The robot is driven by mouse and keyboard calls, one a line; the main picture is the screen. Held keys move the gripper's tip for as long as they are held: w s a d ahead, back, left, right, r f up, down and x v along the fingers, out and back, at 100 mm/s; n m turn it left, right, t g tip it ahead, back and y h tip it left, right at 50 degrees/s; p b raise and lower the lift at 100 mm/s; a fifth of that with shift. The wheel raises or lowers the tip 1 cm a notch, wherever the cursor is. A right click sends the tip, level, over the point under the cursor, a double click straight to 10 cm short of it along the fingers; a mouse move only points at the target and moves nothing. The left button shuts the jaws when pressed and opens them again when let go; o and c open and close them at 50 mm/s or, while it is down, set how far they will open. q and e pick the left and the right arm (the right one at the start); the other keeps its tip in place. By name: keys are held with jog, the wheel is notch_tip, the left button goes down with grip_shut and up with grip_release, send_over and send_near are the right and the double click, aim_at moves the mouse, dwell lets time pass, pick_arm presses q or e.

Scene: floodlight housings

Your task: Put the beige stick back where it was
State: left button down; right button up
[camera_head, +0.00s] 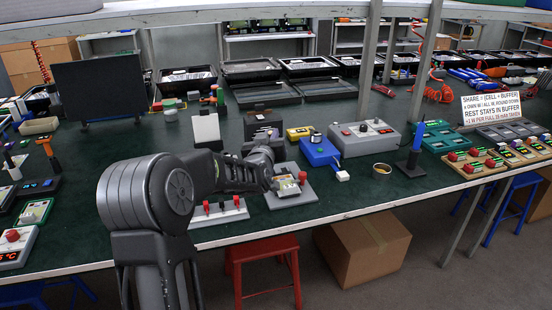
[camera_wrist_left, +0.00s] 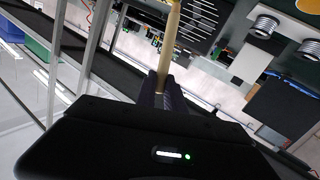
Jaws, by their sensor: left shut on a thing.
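The beige stick (camera_wrist_left: 168,45) stands out between the fingers of my left gripper (camera_wrist_left: 166,90) in the left wrist view. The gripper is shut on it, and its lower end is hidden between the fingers. In the head view my left arm reaches right over the front of the table, and its wrist ends above a grey plate (camera_head: 308,193) with a small device on it. The stick cannot be made out there. A dark stand (camera_head: 410,168) with an upright blue stick is further right. Which place the beige stick came from cannot be told. My right gripper is not in view.
A white base with red switches (camera_head: 219,211) lies close under my left arm. Bare green table (camera_head: 345,197) shows near the front edge.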

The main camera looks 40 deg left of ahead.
pick_arm(q)
jog(key=shift+a+r, duration=0.1)
jog(key=shift+r, duration=0.4)
jog(key=s+d+f+m+h, duration=0.1)
jog(key=d+f, duration=0.4)
jog(key=d, duration=0.6)
jog(key=s+d+f+m+t+h, duration=0.1)
jog(key=d+f+m+h, duration=0.2)
jog(key=d, duration=0.9)
jog(key=s+d+f+m+t+h, duration=0.1)
jog(key=d+f+h, duration=0.3)
jog(key=d+f, duration=0.4)
jog(key=s+d, duration=0.1)
jog(key=d, duration=0.3)
jog(key=shift+m, duration=0.4)
jog(key=shift+f, duration=0.1)
